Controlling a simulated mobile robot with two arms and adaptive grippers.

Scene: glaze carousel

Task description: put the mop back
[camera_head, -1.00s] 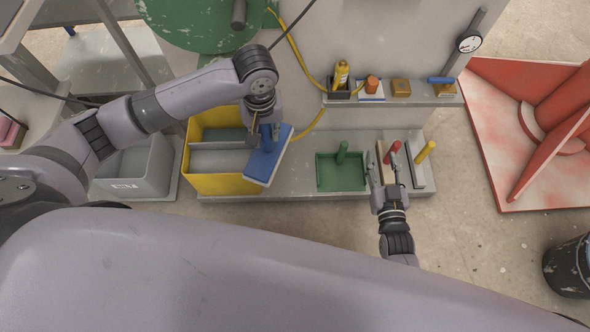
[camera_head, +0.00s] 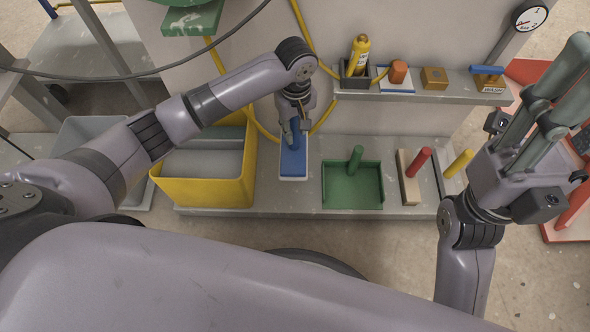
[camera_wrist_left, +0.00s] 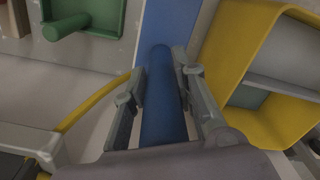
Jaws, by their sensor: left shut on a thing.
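The mop is a blue flat block (camera_head: 293,165) with a pale lower edge and an upright blue handle (camera_wrist_left: 163,105). My left gripper (camera_head: 295,118) is shut on the handle, with one finger on each side of it in the left wrist view. The mop is over the grey ledge (camera_head: 230,211), between the yellow bin (camera_head: 205,192) and the green tray (camera_head: 352,200). I cannot tell whether its underside touches the ledge. My right gripper (camera_head: 560,85) is raised at the right, with its fingers apart and nothing between them.
A wooden block with a red handle (camera_head: 419,162) and a piece with a yellow handle (camera_head: 459,163) stand right of the tray. An upper shelf (camera_head: 430,95) holds a yellow bottle (camera_head: 358,55) and small blocks. A grey bin (camera_head: 85,140) is at left.

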